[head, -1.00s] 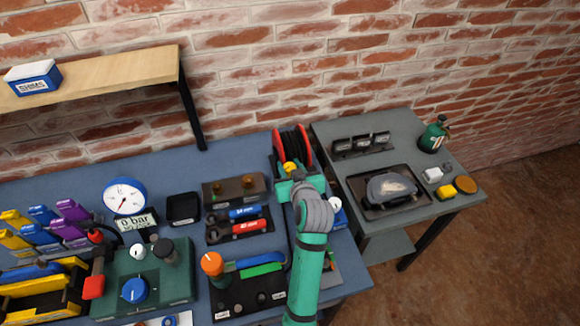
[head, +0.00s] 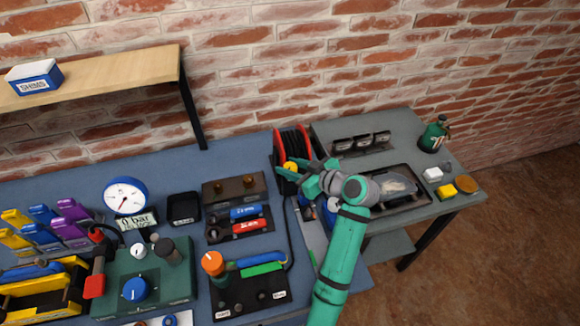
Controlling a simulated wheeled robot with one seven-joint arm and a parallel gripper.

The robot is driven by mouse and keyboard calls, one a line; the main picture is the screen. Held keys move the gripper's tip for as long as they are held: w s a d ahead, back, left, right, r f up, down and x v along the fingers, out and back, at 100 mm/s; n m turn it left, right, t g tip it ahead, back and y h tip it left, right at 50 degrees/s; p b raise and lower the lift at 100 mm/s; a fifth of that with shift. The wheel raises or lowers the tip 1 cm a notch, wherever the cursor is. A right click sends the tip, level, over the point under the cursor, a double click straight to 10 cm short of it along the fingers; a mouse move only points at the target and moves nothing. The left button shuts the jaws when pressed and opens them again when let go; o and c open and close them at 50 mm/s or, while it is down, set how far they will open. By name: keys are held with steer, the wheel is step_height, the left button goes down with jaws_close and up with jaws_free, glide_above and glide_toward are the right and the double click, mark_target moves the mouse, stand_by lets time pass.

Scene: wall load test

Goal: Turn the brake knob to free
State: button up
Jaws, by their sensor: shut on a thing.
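A hose or cable reel (head: 304,145) with red side discs and dark windings stands at the right back of the blue bench. A small yellow knob (head: 290,167) shows low on its front; I take it for the brake knob. My green gripper (head: 287,173) reaches it from the right and is shut on it. The fingers hide part of the knob, so its markings and exact setting cannot be read.
A pressure gauge (head: 125,195), a green valve box (head: 143,280) and a black panel with an orange knob (head: 212,263) stand left of my arm. The grey side table (head: 385,128) with a black tray (head: 410,207) lies behind my arm at right.

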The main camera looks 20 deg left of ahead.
steer(key=shift+w+d, duration=0.1)
steer(key=shift+d, duration=0.2)
steer(key=o, duration=1)
steer(key=shift+o, duration=0.2)
steer(key=shift+a, duration=0.1)
steer(key=v, duration=1)
steer(key=shift+d, duration=0.35)
